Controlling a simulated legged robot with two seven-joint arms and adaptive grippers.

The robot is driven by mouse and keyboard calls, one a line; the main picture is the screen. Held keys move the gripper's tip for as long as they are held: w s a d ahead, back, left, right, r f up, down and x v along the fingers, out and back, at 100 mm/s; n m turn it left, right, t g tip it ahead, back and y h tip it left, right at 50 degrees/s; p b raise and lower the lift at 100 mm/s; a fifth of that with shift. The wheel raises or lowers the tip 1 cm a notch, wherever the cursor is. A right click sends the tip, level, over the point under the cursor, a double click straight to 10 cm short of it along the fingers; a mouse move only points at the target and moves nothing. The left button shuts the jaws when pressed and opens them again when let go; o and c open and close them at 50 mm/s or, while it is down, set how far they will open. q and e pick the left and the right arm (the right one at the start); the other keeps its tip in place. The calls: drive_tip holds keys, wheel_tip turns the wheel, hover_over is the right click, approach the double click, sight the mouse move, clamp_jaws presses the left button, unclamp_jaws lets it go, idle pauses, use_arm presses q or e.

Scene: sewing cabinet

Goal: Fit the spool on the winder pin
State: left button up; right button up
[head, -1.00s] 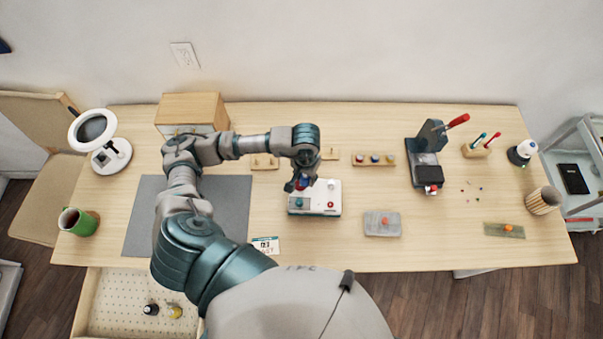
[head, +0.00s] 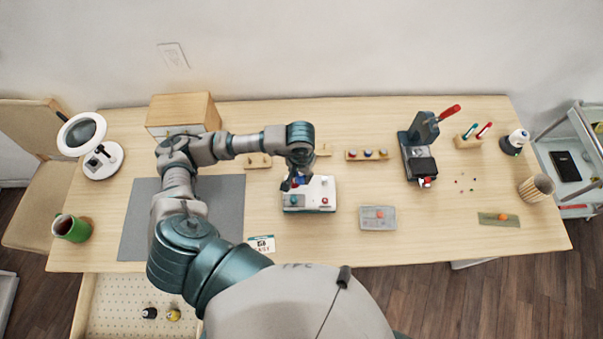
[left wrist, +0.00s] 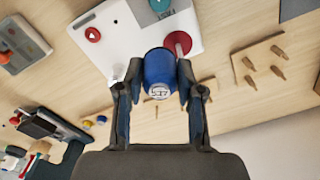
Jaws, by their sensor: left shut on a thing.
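A blue spool (left wrist: 160,68) with a pale printed end label is held between the fingertips of my left gripper (left wrist: 158,84) in the left wrist view. In the head view the left gripper (head: 291,184) is over the back left part of the white winder (head: 318,190), and hides much of the spool. The winder (left wrist: 125,30) shows a red button (left wrist: 93,34), a teal disc (left wrist: 160,5) and a red disc (left wrist: 178,43) partly behind the spool. I cannot make out the winder pin or whether the spool touches it. My right gripper is out of view.
A wooden peg block (left wrist: 256,82) is near the winder. A grey tray (head: 378,224) with an orange piece lies to its right, a printed card (head: 261,244) in front left. A dark press (head: 418,150) stands farther right. An open drawer (head: 120,310) holds two small spools.

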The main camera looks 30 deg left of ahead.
use_arm(q)
drive_tip(key=shift+a+f, duration=0.15)
drive_tip(key=shift+a, duration=0.55)
drive_tip(key=shift+a+f, duration=0.1)
drive_tip(key=shift+a, duration=0.7)
drive_tip(key=shift+d+r+b, duration=0.15)
drive_tip(key=shift+d+b, duration=0.25)
drive_tip(key=shift+d, duration=0.05)
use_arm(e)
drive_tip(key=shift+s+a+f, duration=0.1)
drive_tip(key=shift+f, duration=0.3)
use_arm(q)
drive_tip(key=shift+a, duration=1.25)
drive_tip(key=shift+d, duration=0.65)
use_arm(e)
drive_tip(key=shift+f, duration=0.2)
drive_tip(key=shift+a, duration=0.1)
use_arm(q)
drive_tip(key=shift+a+b, duration=0.4)
drive_tip(key=shift+b, duration=0.05)
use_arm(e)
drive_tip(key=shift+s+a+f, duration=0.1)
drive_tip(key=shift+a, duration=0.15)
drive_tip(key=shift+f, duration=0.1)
